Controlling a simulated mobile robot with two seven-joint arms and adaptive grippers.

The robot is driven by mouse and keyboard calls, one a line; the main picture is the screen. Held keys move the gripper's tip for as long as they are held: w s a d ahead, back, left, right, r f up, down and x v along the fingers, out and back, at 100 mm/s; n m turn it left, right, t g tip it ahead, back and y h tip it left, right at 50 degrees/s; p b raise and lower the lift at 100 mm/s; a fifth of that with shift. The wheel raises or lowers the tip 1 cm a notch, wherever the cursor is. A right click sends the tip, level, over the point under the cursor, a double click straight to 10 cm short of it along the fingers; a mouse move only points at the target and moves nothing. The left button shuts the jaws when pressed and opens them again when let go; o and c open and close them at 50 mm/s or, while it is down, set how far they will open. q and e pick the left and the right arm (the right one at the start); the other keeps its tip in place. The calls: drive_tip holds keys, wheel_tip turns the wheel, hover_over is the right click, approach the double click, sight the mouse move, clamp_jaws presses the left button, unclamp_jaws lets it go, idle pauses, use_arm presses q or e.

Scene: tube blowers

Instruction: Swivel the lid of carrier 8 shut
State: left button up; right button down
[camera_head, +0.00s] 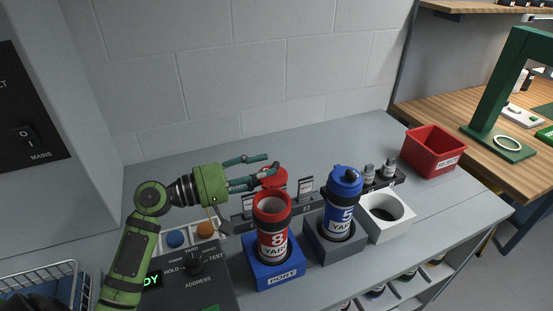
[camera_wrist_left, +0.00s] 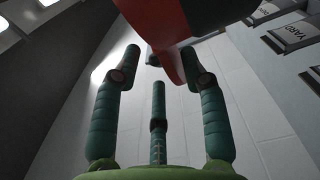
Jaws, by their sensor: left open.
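Carrier 8 (camera_head: 271,240) is a red tube with a white "8 YARD" label, upright in the blue PORT block. Its mouth is open. Its red lid (camera_head: 273,178) is swung out behind the mouth, toward the wall. My left gripper (camera_head: 262,168) reaches in from the left, its green fingers spread beside the lid. In the left wrist view, a red part, apparently the lid (camera_wrist_left: 188,66), shows at the top near the fingertips; I cannot tell whether they touch it. My right gripper is not in view.
A blue capped carrier 5 (camera_head: 341,215) stands in a grey block to the right. A white block (camera_head: 402,215) with a round hole and a red bin (camera_head: 433,150) lie farther right. A control panel (camera_head: 195,275) is at front left.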

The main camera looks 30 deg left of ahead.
sight(275, 164)
use_arm(q)
drive_tip(key=x, duration=0.2)
drive_tip(key=shift+w+d+r+p, duration=0.15)
drive_tip(key=shift+w+d+p, duration=0.05)
drive_tip(key=shift+p, duration=0.15)
drive_tip(key=shift+w+d, duration=0.2)
drive_tip(key=shift+w, duration=0.05)
drive_tip(key=shift+w+d, duration=0.1)
drive_tip(key=shift+w, duration=0.05)
drive_tip(key=shift+c, duration=0.8)
drive_tip(key=c, duration=0.7)
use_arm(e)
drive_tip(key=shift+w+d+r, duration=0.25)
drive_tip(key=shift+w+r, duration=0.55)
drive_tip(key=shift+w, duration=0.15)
